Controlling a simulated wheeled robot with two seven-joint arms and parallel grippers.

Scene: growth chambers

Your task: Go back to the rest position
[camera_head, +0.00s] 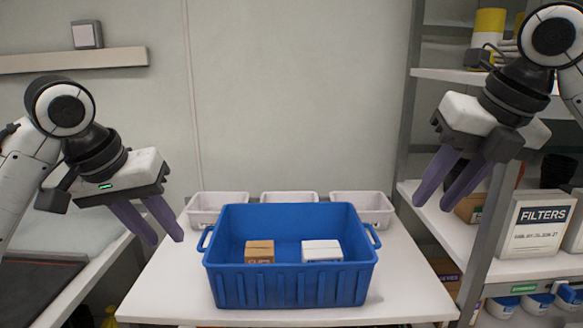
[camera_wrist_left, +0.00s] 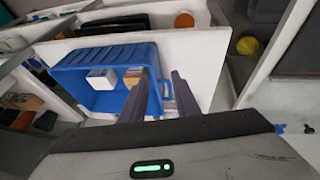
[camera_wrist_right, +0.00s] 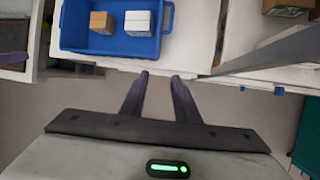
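My left gripper (camera_head: 163,240) is raised at the left, beside and above the blue crate. Its fingers are apart with nothing between them, as the left wrist view (camera_wrist_left: 163,80) also shows. My right gripper (camera_head: 432,205) is raised at the right, in front of the shelf rack. Its fingers are apart and empty, as the right wrist view (camera_wrist_right: 159,76) also shows. The blue crate (camera_head: 290,292) stands on the white table. A brown box (camera_head: 260,251) and a white box (camera_head: 321,250) sit apart inside it. Neither gripper touches the crate or the boxes.
The white table (camera_head: 408,290) also bears several white bins (camera_head: 289,197) behind the crate. A shelf rack (camera_head: 484,240) with a filters box (camera_head: 538,222) stands close at the right. A dark-topped bench (camera_head: 35,285) is at the left. Table is bare beside the crate.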

